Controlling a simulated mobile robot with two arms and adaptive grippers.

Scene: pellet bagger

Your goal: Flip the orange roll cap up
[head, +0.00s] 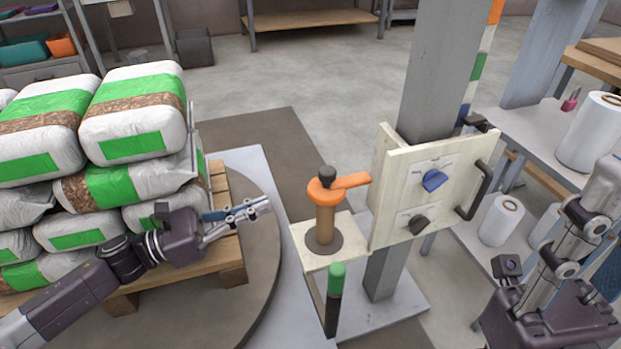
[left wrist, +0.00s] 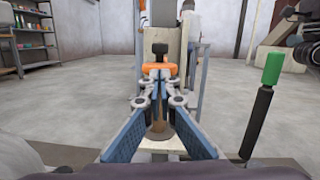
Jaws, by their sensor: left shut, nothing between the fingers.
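The orange roll cap (head: 324,192) sits on top of a brown roll (head: 325,226), with its orange arm pointing right, roughly level. A black knob (head: 326,172) tops it. The roll stands upright on a small cream plate (head: 342,250). My left gripper (head: 268,204) is shut and empty, left of the roll and apart from it. In the left wrist view, my left fingertips (left wrist: 160,74) point at the orange cap (left wrist: 145,70) and partly hide it. My right gripper (head: 598,225) is at the right edge, partly cut off; its fingertips are unclear.
A cream control panel (head: 393,220) with a blue knob (head: 434,181), a black knob and a black handle stands right of the roll. A green-topped lever (head: 336,280) rises in front of the plate. Stacked bags (head: 130,110) on a pallet stand left. White rolls (head: 500,220) stand right.

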